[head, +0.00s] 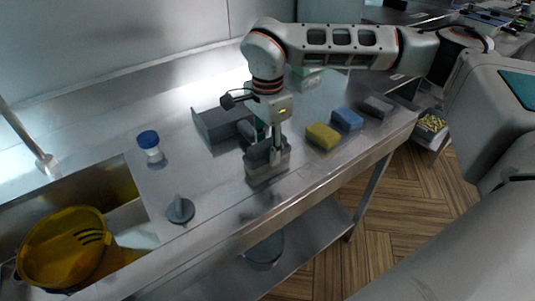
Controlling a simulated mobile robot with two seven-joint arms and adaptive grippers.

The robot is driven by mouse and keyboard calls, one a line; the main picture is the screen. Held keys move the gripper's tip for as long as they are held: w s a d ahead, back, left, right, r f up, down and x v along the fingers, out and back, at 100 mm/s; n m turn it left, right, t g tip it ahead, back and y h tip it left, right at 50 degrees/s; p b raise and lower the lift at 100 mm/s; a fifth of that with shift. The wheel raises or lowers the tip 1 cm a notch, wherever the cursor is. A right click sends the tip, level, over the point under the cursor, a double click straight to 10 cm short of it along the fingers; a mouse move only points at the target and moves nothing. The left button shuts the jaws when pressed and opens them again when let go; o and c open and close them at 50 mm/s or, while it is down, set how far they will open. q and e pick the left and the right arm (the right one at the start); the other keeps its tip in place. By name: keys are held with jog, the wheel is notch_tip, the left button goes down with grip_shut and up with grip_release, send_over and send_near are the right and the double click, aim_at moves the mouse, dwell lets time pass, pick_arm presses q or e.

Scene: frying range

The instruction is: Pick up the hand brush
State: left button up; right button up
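A grey blocky thing (262,172), which looks like the hand brush, is on the steel counter near its front edge. My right gripper (275,147) points down right at its top, reaching in from the right. The fingertips overlap the block's upper part, so I cannot tell whether they are closed on it or only beside it. Whether the block touches the counter is also unclear. My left gripper is not in view.
A grey open box (212,127) stands just behind. Yellow (322,136), blue (347,120) and grey (378,106) sponges lie right. Left are a blue-capped bottle (151,152), a grey knobbed thing (180,210) and a sink with a yellow basin (62,250).

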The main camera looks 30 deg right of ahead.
aim_at(268, 142)
jog(key=c, duration=0.4)
jog(key=shift+c, duration=0.2)
jog(key=shift+r, duration=0.1)
jog(key=shift+r, duration=0.2)
notch_tip(268, 142, up, 20)
jog(key=p, duration=0.1)
jog(key=shift+f+p, duration=0.25)
jog(key=shift+p, duration=0.1)
